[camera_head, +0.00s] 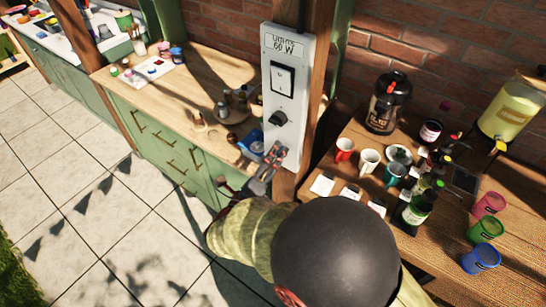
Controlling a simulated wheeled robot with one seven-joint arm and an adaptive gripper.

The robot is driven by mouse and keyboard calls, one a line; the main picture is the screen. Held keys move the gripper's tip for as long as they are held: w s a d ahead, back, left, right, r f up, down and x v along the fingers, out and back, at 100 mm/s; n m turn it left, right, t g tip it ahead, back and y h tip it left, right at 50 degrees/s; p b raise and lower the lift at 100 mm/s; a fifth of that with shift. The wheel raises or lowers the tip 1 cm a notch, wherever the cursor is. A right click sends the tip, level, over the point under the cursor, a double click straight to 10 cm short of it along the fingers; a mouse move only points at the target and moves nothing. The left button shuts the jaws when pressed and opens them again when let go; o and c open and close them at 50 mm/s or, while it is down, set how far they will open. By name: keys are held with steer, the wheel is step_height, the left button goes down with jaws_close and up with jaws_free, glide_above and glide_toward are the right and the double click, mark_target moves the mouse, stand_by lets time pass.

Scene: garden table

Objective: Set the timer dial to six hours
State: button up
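A pale grey panel (300,62) is fixed upright on a wooden post. It has a printed label at the top, only partly legible, with "60 W" on its lower line. A small black knob, which looks like the timer dial (278,118), sits lower on the panel. Its markings and pointer position are too small to read. My gripper (274,152) is just below the dial, in front of the panel's lower end, apart from the dial in the picture. Its fingers are small and partly hidden, so their opening is unclear.
A wooden counter (195,82) with green cabinets and small items stands left. On the right, a wooden table (432,268) holds mugs, bottles, a black coffee urn (388,102), a yellow drink dispenser (511,108) and coloured cups. My arm covers the lower middle.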

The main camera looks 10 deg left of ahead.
steer(key=shift+c, duration=1.2)
steer(key=c, duration=0.8)
